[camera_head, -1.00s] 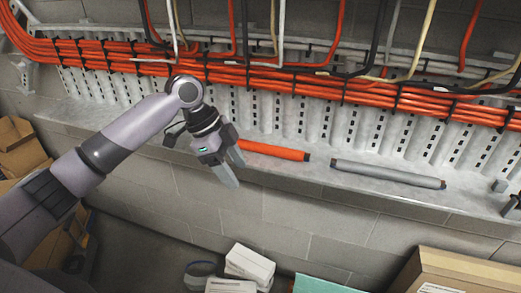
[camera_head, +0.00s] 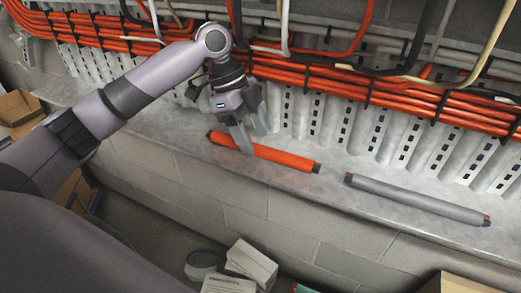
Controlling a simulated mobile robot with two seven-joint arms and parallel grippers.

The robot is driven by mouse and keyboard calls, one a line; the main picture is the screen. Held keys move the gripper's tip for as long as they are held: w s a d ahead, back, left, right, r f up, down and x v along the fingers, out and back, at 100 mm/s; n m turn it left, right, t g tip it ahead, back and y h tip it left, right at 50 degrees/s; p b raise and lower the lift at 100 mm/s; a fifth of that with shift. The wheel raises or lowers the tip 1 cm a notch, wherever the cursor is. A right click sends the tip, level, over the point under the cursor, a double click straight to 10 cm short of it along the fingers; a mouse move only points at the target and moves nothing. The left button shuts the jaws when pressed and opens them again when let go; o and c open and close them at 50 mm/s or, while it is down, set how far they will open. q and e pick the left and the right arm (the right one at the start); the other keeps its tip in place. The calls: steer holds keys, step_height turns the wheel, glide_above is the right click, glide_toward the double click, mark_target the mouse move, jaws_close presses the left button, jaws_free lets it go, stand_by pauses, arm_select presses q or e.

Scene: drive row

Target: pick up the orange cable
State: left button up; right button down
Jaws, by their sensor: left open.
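The orange cable (camera_head: 285,159) is a short thick length with dark ends, lying on the grey ledge (camera_head: 330,201) in the middle of the view. My left gripper (camera_head: 252,143) is open above the cable's left half, its fingers pointing down. One finger overlaps the cable in the picture and hides a small part of it. I cannot tell whether the finger touches it. My right gripper is not in view.
A grey cable (camera_head: 415,199) lies on the ledge to the right of the orange one. Bundled orange cables (camera_head: 400,98) run along a slotted metal tray behind. White boxes (camera_head: 250,262) and a roll (camera_head: 201,265) are on the floor below. The ledge's far left is clear.

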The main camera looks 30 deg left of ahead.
mark_target(257, 146)
arm_select(q)
steer(key=shift+x, duration=1.15)
steer(key=shift+f, duration=0.15)
jaws_close()
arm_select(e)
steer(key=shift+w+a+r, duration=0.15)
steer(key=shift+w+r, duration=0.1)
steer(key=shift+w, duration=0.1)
arm_select(q)
steer(key=shift+s+r, duration=0.1)
steer(key=shift+r, duration=0.4)
step_height(257, 146, up, 6)
steer(key=shift+d+p, duration=0.1)
steer(key=shift+p, duration=0.4)
steer(key=s+d, duration=0.1)
steer(key=s, duration=1.8)
steer(key=shift+s+b, duration=0.35)
steer(key=shift+b, duration=0.05)
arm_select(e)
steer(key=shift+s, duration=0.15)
